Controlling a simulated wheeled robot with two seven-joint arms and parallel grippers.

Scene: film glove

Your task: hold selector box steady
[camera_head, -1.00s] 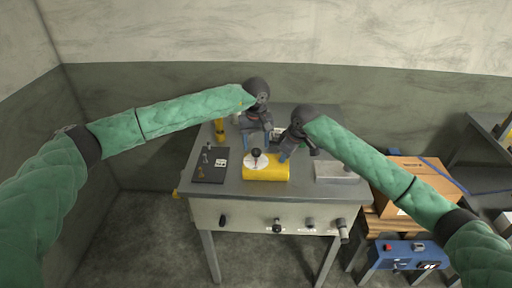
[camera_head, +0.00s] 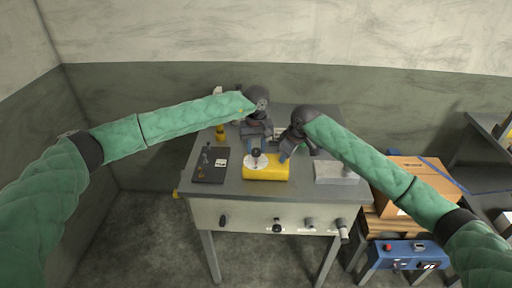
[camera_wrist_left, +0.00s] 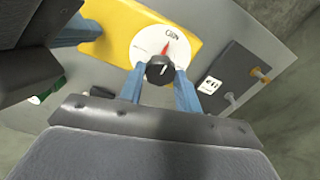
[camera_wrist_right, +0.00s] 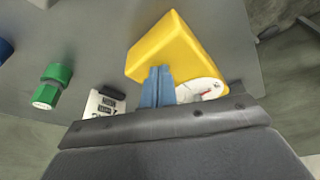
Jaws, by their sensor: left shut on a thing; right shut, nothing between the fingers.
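The selector box (camera_head: 272,172) is a yellow block on the grey bench. Its white dial (camera_wrist_left: 142,45) has a red pointer and a black knob (camera_wrist_left: 159,70). My left gripper (camera_head: 257,144) comes from behind, its blue fingers on either side of the knob and shut on it, as the left wrist view shows. My right gripper (camera_wrist_right: 157,75) is shut and empty. Its blue fingertips (camera_head: 284,156) are against or very close to the box's back right side; actual contact is hard to tell.
A dark panel (camera_head: 211,168) with small toggles lies left of the box. A grey block (camera_head: 336,173) lies to its right. A green cylinder (camera_wrist_right: 52,88) shows in the right wrist view. Knobs line the bench front. A cardboard box (camera_head: 418,178) stands beyond the bench's right side.

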